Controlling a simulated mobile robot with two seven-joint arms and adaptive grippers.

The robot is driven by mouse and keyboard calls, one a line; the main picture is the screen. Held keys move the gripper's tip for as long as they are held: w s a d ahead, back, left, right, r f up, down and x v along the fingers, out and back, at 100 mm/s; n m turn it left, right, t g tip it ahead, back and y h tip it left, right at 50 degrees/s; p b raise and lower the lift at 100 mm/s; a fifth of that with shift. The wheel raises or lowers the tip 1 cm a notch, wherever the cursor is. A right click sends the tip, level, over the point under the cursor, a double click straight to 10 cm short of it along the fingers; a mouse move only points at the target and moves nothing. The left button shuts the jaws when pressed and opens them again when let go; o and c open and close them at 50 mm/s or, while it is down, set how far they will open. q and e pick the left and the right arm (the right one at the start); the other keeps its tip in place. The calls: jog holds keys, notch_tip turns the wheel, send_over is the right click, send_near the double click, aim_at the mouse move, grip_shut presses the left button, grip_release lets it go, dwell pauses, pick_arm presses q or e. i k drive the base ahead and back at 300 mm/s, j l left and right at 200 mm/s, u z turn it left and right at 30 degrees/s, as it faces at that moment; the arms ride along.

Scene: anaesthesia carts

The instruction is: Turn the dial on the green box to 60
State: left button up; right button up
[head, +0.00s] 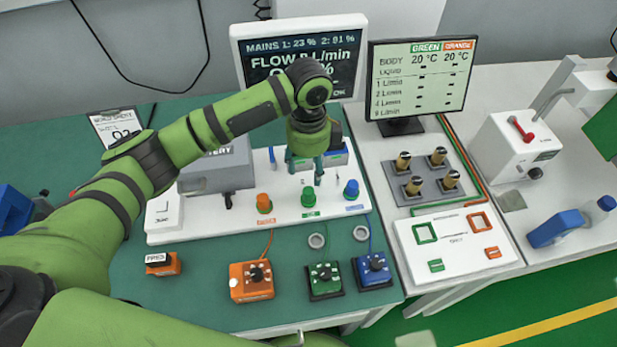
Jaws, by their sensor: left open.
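The green box (325,286) sits on the teal bench near its front edge, between an orange box and a blue box. It has a black dial (323,271) on top; its markings are too small to read. My left gripper (305,171) points down above the white panel behind the boxes, open and apart from the green box, farther back. Its fingers are over the area behind the green knob (308,197). I cannot see anything held between them.
The orange box (251,281) and blue box (372,271) flank the green box closely. Grey rings (317,241) lie behind it. Two screens, a large one (303,57) and a smaller one (418,78), stand at the back. A small orange block (163,264) sits at left.

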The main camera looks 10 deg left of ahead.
aim_at(325, 275)
jog(key=k, duration=1.5)
